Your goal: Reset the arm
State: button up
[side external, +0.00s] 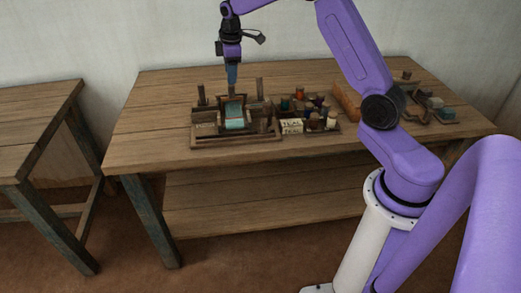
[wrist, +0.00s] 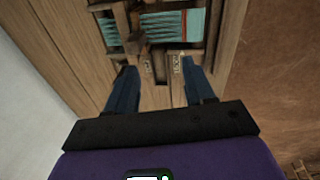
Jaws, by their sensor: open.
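My purple arm reaches over the wooden table (side external: 160,120), and my gripper (side external: 232,84) points down just above the back of the small loom (side external: 207,141). In the wrist view, my gripper (wrist: 158,80) has its two blue fingers apart, with nothing seen between them. The loom carries teal threads (side external: 234,122), which also show in the wrist view (wrist: 182,25) beyond the fingertips. Whether the fingertips touch the loom frame cannot be told.
Right of the loom stands a tray of several coloured spools (side external: 310,108), with a card lettered TEAL (side external: 291,126). A brown block (side external: 346,101) and a dark tray (side external: 436,108) lie farther right. Another table (side external: 35,115) stands at the left. The table's left part is clear.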

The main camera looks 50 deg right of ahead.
jog(key=s+a+r+n+y, duration=0.1)
jog(key=s+a+r, duration=0.1)
jog(key=s+a, duration=0.7)
jog(key=s+a+r, duration=0.3)
jog(key=s+a, duration=0.6)
jog(key=a, duration=0.1)
jog(key=s+d+f+n+g, duration=0.1)
jog(key=s+f, duration=0.1)
jog(key=s, duration=2.2)
jog(key=shift+s+d+n, duration=0.2)
jog(key=shift+s+n, duration=0.1)
jog(key=shift+n, duration=0.1)
